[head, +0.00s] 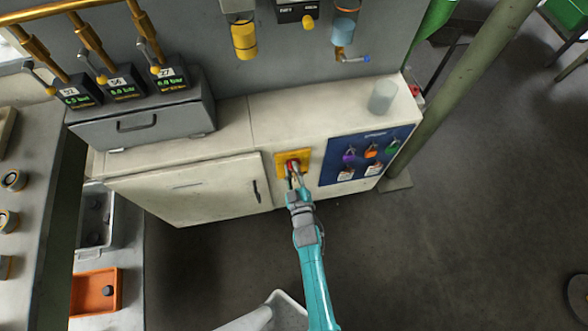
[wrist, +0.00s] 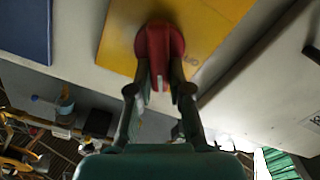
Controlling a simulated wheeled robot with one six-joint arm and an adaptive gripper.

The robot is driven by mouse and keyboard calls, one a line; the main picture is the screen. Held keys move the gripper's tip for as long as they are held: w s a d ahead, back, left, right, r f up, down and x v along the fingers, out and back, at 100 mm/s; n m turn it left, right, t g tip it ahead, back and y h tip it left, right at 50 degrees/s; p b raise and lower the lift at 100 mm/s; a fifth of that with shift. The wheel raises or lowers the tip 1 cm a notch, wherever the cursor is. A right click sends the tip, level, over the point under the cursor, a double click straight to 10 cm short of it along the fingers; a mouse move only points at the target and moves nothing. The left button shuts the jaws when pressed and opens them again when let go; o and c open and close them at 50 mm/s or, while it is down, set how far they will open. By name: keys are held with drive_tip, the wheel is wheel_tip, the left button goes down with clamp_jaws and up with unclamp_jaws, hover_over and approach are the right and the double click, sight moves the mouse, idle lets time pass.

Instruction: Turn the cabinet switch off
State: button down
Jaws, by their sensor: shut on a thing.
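The cabinet switch is a red rotary knob (wrist: 157,50) on a yellow plate (wrist: 205,25), fixed to the front of the white cabinet (head: 225,192). In the head view the yellow plate (head: 281,158) sits right of the cabinet door, with the red knob (head: 292,166) mostly behind my gripper. My gripper (head: 296,178) reaches the knob from the front. In the wrist view my gripper's fingers (wrist: 159,88) are closed on the knob's grip, one on each side.
A blue panel (head: 366,156) with coloured padlocks and tags is right of the switch. A door handle (head: 255,190) is to its left. A grey cup (head: 382,97) and a grey case (head: 145,115) stand on the cabinet top. A green post (head: 455,100) rises at right.

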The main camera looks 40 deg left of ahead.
drive_tip(key=n, duration=0.4)
drive_tip(key=f+n, duration=0.1)
drive_tip(key=n, duration=0.7)
drive_tip(key=shift+s+a+f, duration=0.3)
drive_tip(key=shift+s+f, duration=0.05)
drive_tip(key=shift+s, duration=0.05)
drive_tip(key=c, duration=1.1)
unclamp_jaws()
drive_tip(key=v, duration=1.2)
